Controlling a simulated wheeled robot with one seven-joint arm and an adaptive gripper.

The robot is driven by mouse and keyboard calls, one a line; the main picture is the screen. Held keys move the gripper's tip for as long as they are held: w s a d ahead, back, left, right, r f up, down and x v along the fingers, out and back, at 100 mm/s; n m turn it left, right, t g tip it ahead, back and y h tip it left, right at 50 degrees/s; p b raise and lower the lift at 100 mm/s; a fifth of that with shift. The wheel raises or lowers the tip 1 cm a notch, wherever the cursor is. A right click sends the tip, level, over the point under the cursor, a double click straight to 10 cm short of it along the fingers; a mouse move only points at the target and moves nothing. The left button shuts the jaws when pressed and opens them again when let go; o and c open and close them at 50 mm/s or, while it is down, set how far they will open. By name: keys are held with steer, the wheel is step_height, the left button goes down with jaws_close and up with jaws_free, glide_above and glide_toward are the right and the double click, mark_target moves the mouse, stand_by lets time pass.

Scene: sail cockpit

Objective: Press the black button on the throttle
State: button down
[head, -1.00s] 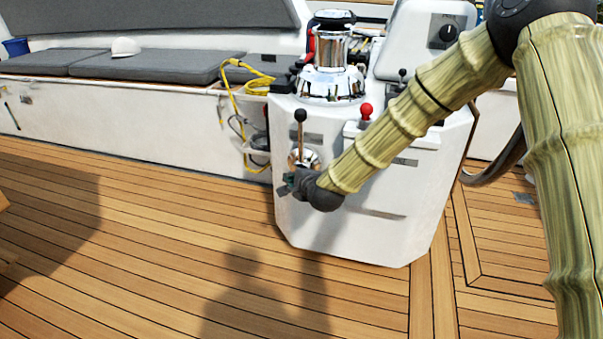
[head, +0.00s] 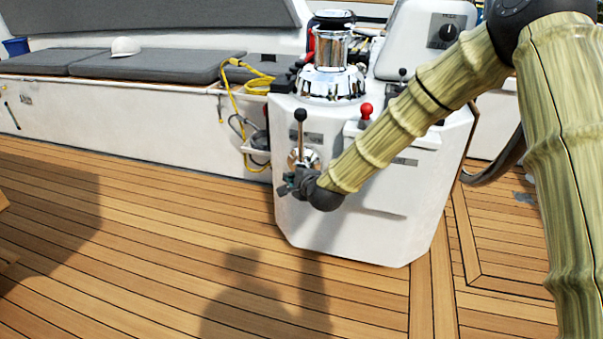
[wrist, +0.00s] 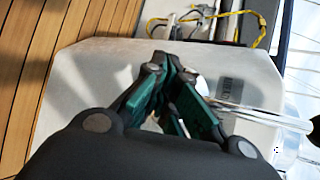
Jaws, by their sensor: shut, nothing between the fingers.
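The throttle is a chrome lever with a black knob (head: 300,115), rising from a round chrome base (head: 312,157) on the side of the white console. In the wrist view its chrome shaft (wrist: 262,116) runs to the right edge. My gripper (head: 287,188) is shut and empty, just below and in front of the throttle base in the head view. In the wrist view my gripper (wrist: 168,66) has its dark teal-padded fingers beside the lever's base end, partly covering it. I cannot make out the black button; whether the fingers touch the throttle is unclear.
The white console (head: 355,225) carries a chrome winch (head: 332,50) and a red-knobbed lever (head: 366,110). A yellow rope (head: 232,92) hangs to its left, by a bench with grey cushions (head: 150,67). The teak deck (head: 130,240) in front is clear.

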steer(key=shift+w, duration=0.15)
stand_by(0.3)
steer(key=shift+w+d, duration=0.15)
steer(key=shift+w, duration=0.2)
steer(key=shift+w+d+p, duration=0.15)
steer(key=shift+w+p, duration=0.2)
steer(key=shift+w, duration=0.1)
stand_by(1.1)
steer(key=shift+s, duration=0.1)
steer(key=shift+s+a+p, duration=0.3)
steer(key=shift+s, duration=0.45)
steer(key=shift+s, duration=0.1)
steer(key=shift+s+a+p, duration=0.2)
steer(key=shift+s+a, duration=0.05)
steer(key=shift+s, duration=0.5)
steer(key=shift+s+a+p, duration=0.2)
steer(key=shift+s+a, duration=0.05)
steer(key=shift+s, duration=0.55)
steer(key=shift+s+a+p, duration=0.2)
steer(key=shift+s+a, duration=0.05)
steer(key=shift+s, duration=0.5)
